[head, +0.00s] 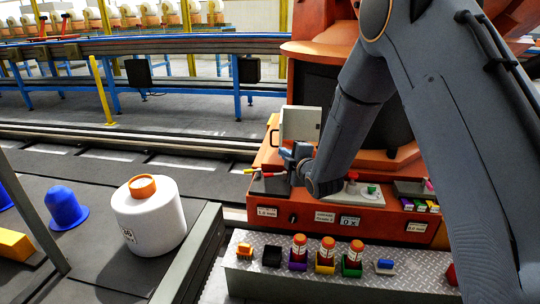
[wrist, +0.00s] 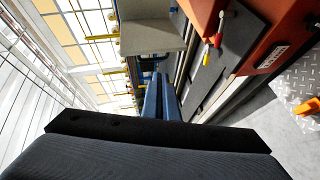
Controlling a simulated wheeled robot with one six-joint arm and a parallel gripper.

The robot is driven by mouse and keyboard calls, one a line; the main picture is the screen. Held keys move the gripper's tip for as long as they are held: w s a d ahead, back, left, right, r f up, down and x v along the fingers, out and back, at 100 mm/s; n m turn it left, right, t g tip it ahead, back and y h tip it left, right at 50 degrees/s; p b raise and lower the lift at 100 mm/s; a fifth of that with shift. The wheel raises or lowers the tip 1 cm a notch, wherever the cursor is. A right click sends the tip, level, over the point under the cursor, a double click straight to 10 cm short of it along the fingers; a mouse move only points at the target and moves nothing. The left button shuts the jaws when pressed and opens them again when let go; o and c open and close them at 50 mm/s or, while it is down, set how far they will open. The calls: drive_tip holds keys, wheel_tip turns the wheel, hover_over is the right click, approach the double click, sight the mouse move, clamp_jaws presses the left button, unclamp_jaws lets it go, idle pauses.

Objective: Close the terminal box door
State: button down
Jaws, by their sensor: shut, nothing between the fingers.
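The terminal box door looks to be the light grey panel (head: 302,122) standing upright at the back left of the orange machine. A dark loop handle (head: 273,138) shows at its left edge. In the wrist view a pale grey panel (wrist: 150,36), probably the same one, lies just past my fingers. My gripper (head: 291,155) is below and in front of the panel in the head view, near the machine's left corner. Its blue fingers (wrist: 159,90) are together and empty. I cannot tell whether they touch the panel. My wrist hides part of the area behind it.
Red and yellow levers (head: 262,171) stick out beside my gripper; they also show in the wrist view (wrist: 211,47). Floor behind is open.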

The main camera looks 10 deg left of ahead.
drive_tip(key=w+a+f+n+t+y+b, duration=0.1)
drive_tip(key=w+a+n+y+b, duration=0.1)
drive_tip(key=w+a, duration=0.5)
drive_tip(key=w+n, duration=0.1)
drive_tip(key=w, duration=0.2)
drive_tip(key=shift+f+y+b, duration=0.2)
drive_tip(key=shift+y+b, duration=0.1)
drive_tip(key=shift+y, duration=0.1)
drive_tip(key=shift+s, duration=0.15)
